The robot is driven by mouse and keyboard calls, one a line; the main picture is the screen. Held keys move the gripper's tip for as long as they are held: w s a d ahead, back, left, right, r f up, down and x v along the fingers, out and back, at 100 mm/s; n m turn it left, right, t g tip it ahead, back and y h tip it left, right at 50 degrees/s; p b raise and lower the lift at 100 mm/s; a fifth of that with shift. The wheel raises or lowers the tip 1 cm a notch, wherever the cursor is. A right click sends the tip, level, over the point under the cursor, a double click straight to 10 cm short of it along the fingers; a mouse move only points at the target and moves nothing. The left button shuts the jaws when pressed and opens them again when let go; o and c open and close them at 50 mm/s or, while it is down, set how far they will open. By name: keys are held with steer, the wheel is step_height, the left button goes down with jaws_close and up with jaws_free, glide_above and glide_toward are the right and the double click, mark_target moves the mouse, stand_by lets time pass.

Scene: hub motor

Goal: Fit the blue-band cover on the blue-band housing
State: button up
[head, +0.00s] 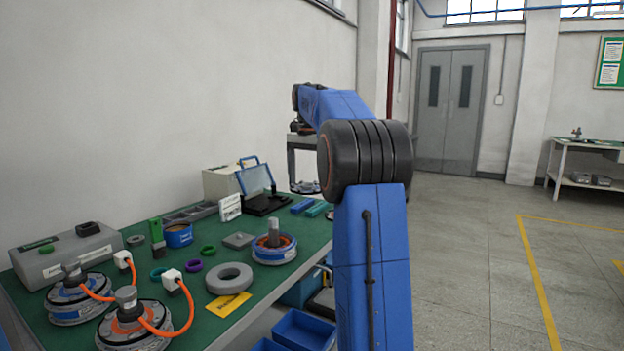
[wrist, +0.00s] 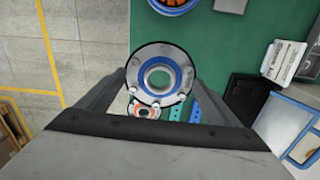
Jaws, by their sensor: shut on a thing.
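My gripper (wrist: 160,88) is shut on the blue-band cover (wrist: 137,76), a round silver flange with a blue ring around its centre hole and bolts on its rim. In the head view the cover (head: 306,187) hangs level above the far part of the bench. A housing (head: 274,248) with a blue band, orange windings and an upright grey shaft stands on the green mat, nearer than the cover and apart from it. Its edge shows at the top of the wrist view (wrist: 172,4). At the near left are a blue-banded unit (head: 75,298) and an orange-banded unit (head: 132,325), both with orange cables.
A grey ring (head: 229,278), yellow label (head: 228,306), grey plate (head: 238,240) and blue tin (head: 178,235) lie around the housing. Behind are a white sign (head: 230,207) and an open case (head: 254,179). An orange-ringed part (wrist: 146,111) lies beneath the cover.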

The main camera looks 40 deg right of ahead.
glide_above(273, 219)
steer(key=shift+w+d, duration=0.2)
steer(key=shift+d, duration=0.2)
steer(key=shift+s+a+f, duration=0.2)
steer(key=shift+a+f, duration=0.15)
steer(key=shift+f, duration=1.15)
steer(key=shift+f, duration=1.55)
steer(key=shift+f, duration=0.15)
steer(key=shift+f, duration=1)
steer(key=shift+f, duration=0.15)
steer(key=shift+f, duration=0.85)
